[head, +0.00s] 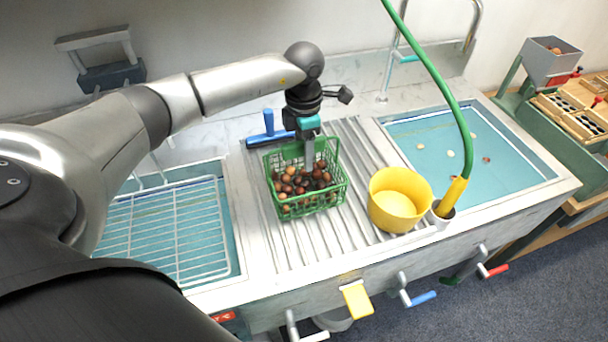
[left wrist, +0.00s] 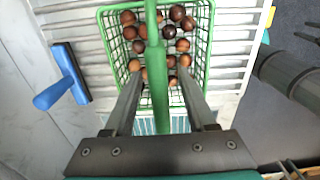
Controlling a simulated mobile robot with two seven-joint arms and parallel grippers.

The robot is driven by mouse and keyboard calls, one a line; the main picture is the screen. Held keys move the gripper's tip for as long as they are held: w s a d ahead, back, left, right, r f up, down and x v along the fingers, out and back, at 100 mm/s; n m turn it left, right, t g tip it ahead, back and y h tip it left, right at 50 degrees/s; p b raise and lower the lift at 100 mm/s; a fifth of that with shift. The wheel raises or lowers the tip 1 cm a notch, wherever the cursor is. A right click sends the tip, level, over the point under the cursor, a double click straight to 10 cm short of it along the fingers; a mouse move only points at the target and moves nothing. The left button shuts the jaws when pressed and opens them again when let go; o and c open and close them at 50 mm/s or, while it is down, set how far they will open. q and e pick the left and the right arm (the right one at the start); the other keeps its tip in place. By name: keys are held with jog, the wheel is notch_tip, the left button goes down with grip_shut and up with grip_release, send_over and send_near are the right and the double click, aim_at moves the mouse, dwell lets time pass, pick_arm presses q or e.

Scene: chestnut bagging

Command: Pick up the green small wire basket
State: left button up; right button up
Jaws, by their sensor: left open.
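The green small wire basket (head: 341,184) stands on the ribbed drainboard between the two sinks, holding several brown chestnuts (head: 300,186). My left gripper (head: 309,152) points down over the basket from above, at its back part. In the left wrist view, the basket (left wrist: 208,50) lies below the open left gripper (left wrist: 160,80). The basket's green handle (left wrist: 156,60) runs between the two fingers, with a gap on each side. The fingers hide part of the basket's interior. My right gripper is not in view.
A yellow bucket (head: 400,200) stands right of the basket, beside a green hose (head: 462,125). A blue squeegee (head: 269,130) lies behind the basket. The left sink (head: 230,235) carries a wire rack (head: 175,230). The right sink (head: 420,165) holds water with a few floating bits.

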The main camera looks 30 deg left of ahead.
pick_arm(q)
jog(key=shift+f, duration=0.1)
jog(key=shift+c, duration=0.3)
grip_shut()
dwell(1.0)
